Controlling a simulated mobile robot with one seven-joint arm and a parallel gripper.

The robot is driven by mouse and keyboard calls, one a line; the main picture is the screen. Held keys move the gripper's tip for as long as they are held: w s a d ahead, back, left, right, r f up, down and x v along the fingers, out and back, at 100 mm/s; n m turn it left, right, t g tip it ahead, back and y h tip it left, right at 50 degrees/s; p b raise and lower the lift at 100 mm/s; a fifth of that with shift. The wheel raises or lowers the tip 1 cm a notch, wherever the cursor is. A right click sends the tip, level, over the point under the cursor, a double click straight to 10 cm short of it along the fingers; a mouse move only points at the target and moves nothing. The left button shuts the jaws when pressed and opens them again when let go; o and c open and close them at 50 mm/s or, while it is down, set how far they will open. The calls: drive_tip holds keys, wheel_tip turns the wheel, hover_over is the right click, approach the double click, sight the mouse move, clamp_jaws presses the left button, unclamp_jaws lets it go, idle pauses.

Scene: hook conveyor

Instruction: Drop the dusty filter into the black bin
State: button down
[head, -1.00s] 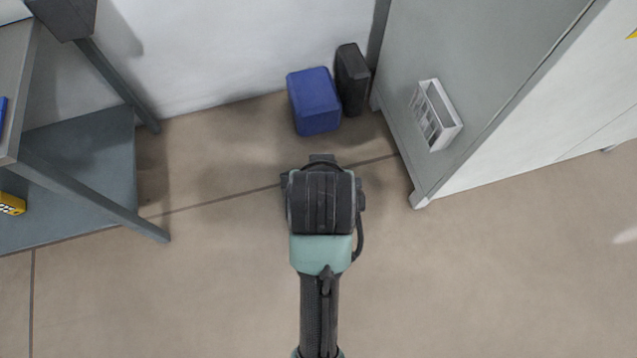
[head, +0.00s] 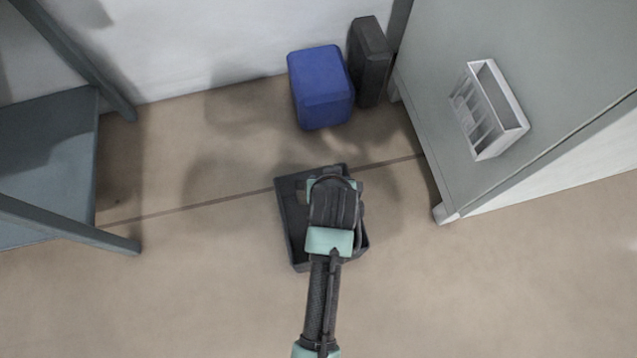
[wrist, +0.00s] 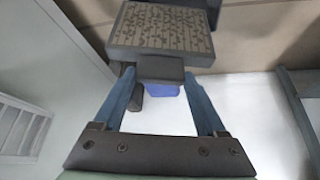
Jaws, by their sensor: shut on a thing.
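The dusty filter (wrist: 165,28) is a dark-framed panel with a speckled, brownish mesh face, seen in the wrist view beyond the fingertips. My gripper (wrist: 158,76) is shut on its dark grip block. In the head view my wrist hides the filter and the fingers. The black bin (head: 292,238) is an open, shallow, tray-like box on the floor, directly behind my wrist in the head view. Its left side and parts of its rim show around my arm. A dark edge behind the filter at the top of the wrist view may be the bin. The height between them cannot be told.
A blue box (head: 320,88) and a black case (head: 369,62) stand by the wall beyond the bin. A grey cabinet (head: 435,130) with a white slotted holder (head: 490,110) is on the right. A grey shelf unit (head: 45,160) is on the left. Floor between is clear.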

wheel_tip(320, 180, down, 8)
drive_tip(key=b, duration=0.3)
drive_tip(key=shift+s+f, duration=0.1)
drive_tip(key=shift+f, duration=0.05)
wheel_tip(320, 180, down, 6)
drive_tip(key=b, duration=0.8)
unclamp_jaws()
drive_tip(key=p+v, duration=0.8)
drive_tip(key=v, duration=0.5)
